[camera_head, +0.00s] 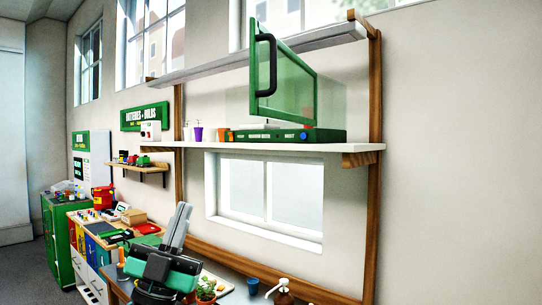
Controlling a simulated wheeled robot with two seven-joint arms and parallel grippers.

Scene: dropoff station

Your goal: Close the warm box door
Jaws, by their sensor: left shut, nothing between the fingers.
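The warm box (288,135) stands on the middle wall shelf, with a green base, a lettered front and a small blue knob. Its door (290,85) is a green-framed clear pane with a black bar handle (265,65). The door stands open, swung out from the box, with the handle edge at the left and nearest me. My left gripper (182,212) is at the lower left, fingers pointing up and shut with nothing between them. It is well below and left of the door, apart from it. My right gripper is not in view.
The white shelf (350,147) holds a purple cup (197,134) and small items left of the box. Another shelf (310,38) runs above, close to the door's top. Below are a counter with a potted plant (206,289) and a pump bottle (283,292). Wooden posts flank the shelves.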

